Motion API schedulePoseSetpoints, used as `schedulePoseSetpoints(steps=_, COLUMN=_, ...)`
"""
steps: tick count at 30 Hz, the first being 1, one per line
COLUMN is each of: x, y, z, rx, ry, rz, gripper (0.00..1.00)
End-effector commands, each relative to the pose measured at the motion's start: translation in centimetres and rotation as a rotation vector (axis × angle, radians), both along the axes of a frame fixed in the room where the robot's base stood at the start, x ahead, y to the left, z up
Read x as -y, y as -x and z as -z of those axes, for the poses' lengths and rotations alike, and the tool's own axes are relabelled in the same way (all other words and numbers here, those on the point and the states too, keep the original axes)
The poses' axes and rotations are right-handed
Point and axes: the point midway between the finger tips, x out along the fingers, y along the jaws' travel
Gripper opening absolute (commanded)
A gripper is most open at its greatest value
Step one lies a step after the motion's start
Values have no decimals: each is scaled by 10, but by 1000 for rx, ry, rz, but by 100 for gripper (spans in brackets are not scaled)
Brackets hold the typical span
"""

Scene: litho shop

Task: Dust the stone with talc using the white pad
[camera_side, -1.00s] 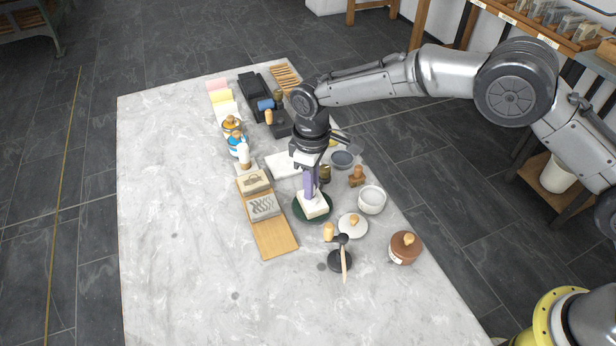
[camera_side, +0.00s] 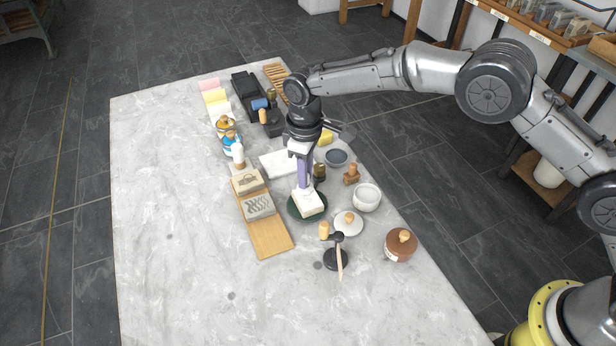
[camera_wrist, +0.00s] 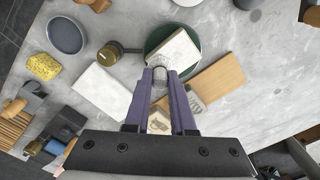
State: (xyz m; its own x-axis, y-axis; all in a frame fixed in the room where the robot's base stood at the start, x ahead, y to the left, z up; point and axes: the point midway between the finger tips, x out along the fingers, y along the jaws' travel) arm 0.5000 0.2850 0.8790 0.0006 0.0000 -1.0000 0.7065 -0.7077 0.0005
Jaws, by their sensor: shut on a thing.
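My gripper (camera_side: 305,186) has purple fingers that point down and are shut on the pad. I cannot tell whether the pad touches the dish. A grey stone with dark wavy lines (camera_side: 258,206) lies on the wooden board (camera_side: 268,240), left of my gripper. In the wrist view my fingers partly hide it. No loose talc can be made out.
A second block with a bag drawing (camera_side: 247,182) lies behind the stone. A white bowl (camera_side: 367,197), a white knobbed lid (camera_side: 348,223), a brown jar (camera_side: 401,245) and a black stand (camera_side: 338,259) are close on the right. The marble table's front left is clear.

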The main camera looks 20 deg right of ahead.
Motion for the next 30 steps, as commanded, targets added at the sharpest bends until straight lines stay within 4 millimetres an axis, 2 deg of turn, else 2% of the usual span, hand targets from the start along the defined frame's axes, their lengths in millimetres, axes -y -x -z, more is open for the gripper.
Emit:
schedulePoseSetpoints(steps=15, x=0, y=50, z=1, rx=-4, ry=1, rz=-2, gripper=0)
schedulePoseSetpoints(steps=17, x=0, y=49, z=-4, rx=-1, ry=0, rz=0, gripper=0)
schedulePoseSetpoints(steps=19, x=-1, y=48, z=-21, rx=2, ry=-2, rz=0, gripper=0)
schedulePoseSetpoints(steps=30, x=-1, y=48, z=-53, rx=1, ry=-1, rz=-1, gripper=0)
